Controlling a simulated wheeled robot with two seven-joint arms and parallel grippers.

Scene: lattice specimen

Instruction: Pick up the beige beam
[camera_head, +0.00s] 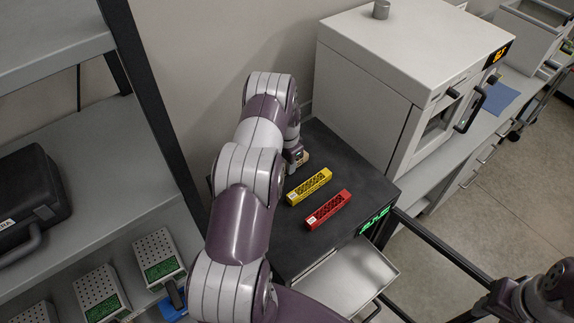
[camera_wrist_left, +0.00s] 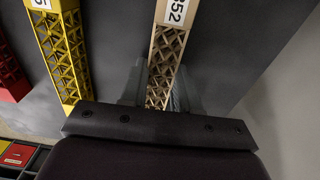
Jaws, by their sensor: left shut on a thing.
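The beige beam (camera_wrist_left: 165,60) is a lattice bar with a white label ending in 52, seen in the left wrist view. In the head view only a small piece of it (camera_head: 303,158) shows beside my left gripper (camera_head: 296,160), the rest hidden by my arm. In the left wrist view my left gripper (camera_wrist_left: 160,88) has one finger on each side of the beam and is shut on it. I cannot tell whether the beam is clear of the dark surface. My right arm shows at the lower right, but its fingers cannot be made out.
A yellow beam (camera_head: 309,187) and a red beam (camera_head: 328,209) lie beside it on the black-topped unit (camera_head: 345,165). A grey oven-like machine (camera_head: 395,75) stands close behind on the right. An open drawer (camera_head: 350,283) juts out in front. Shelves (camera_head: 95,120) stand at the left.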

